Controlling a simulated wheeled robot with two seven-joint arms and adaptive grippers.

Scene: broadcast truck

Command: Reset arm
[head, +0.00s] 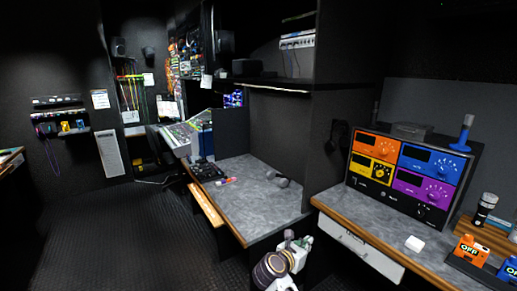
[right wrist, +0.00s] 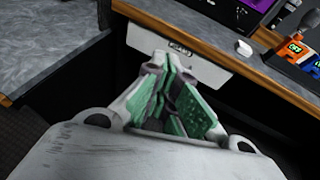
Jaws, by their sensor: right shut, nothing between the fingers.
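My right gripper (head: 293,243) shows at the bottom middle of the head view, in front of the dark gap between the two desks. It also shows in the right wrist view (right wrist: 172,80), with its green finger pads drawn together. It is shut and empty. In the right wrist view its tips lie in front of a white drawer front (right wrist: 200,62) under the desk edge. I cannot tell whether they touch it. My left gripper is not in view.
A rack (head: 410,172) with orange, blue, yellow and purple panels stands on the right desk (head: 385,228). A white block (head: 415,243) and OFF-labelled boxes (head: 470,252) are near it. The middle desk (head: 255,195) holds a microphone. Open floor (head: 110,235) lies left.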

